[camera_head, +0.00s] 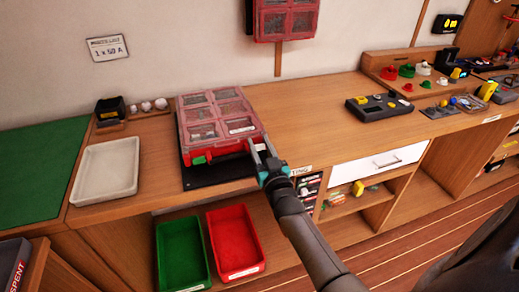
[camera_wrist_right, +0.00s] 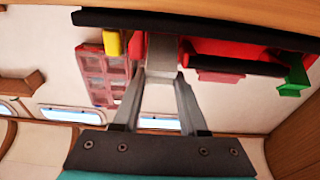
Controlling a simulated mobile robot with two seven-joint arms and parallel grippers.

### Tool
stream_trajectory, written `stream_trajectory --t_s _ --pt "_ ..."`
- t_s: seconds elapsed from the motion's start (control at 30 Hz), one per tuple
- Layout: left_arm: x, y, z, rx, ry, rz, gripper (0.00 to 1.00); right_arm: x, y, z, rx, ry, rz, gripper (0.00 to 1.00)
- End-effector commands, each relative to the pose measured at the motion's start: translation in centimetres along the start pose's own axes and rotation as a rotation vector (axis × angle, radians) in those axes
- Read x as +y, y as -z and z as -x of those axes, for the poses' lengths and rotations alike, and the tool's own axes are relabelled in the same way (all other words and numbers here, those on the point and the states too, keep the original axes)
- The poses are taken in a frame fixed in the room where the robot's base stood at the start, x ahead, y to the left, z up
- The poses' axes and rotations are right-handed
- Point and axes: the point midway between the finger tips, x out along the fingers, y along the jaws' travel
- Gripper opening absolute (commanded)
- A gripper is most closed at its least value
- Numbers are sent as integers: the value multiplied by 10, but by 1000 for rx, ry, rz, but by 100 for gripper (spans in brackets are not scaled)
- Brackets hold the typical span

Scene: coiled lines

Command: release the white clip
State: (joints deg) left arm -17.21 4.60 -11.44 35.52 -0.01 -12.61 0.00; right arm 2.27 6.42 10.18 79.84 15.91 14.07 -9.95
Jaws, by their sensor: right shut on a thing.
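A red case (camera_head: 222,148) with a clear compartmented lid lies closed on a black mat (camera_head: 222,175). A green clip (camera_head: 199,160) is on its front left; it also shows in the right wrist view (camera_wrist_right: 293,78). My right gripper (camera_head: 257,147) is at the front right corner of the case. In the right wrist view its fingers (camera_wrist_right: 162,72) close on a pale grey piece (camera_wrist_right: 162,47) against the red front, which appears to be the white clip. The fingers hide most of it, so its position is unclear. My left gripper is not in view.
A white tray (camera_head: 80,194) and a green mat (camera_head: 40,165) are on the left. Green (camera_head: 181,256) and red (camera_head: 234,242) bins stand below the bench edge. A black device (camera_head: 379,107) lies to the right, with clear bench between it and the case.

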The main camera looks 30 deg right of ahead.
Motion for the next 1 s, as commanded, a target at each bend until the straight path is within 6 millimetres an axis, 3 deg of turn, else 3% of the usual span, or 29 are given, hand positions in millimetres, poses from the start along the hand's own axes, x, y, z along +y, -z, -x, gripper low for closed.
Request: stream_trajectory --t_s 0.37,0.4,0.6,1.0 --pt "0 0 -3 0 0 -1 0 0 0 1 15 1 0 0" --pt "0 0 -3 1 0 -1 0 0 0 1 15 1 0 43" --pt "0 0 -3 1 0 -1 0 0 0 1 15 1 0 66" --pt "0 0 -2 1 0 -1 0 0 -1 9 12 1 0 68"
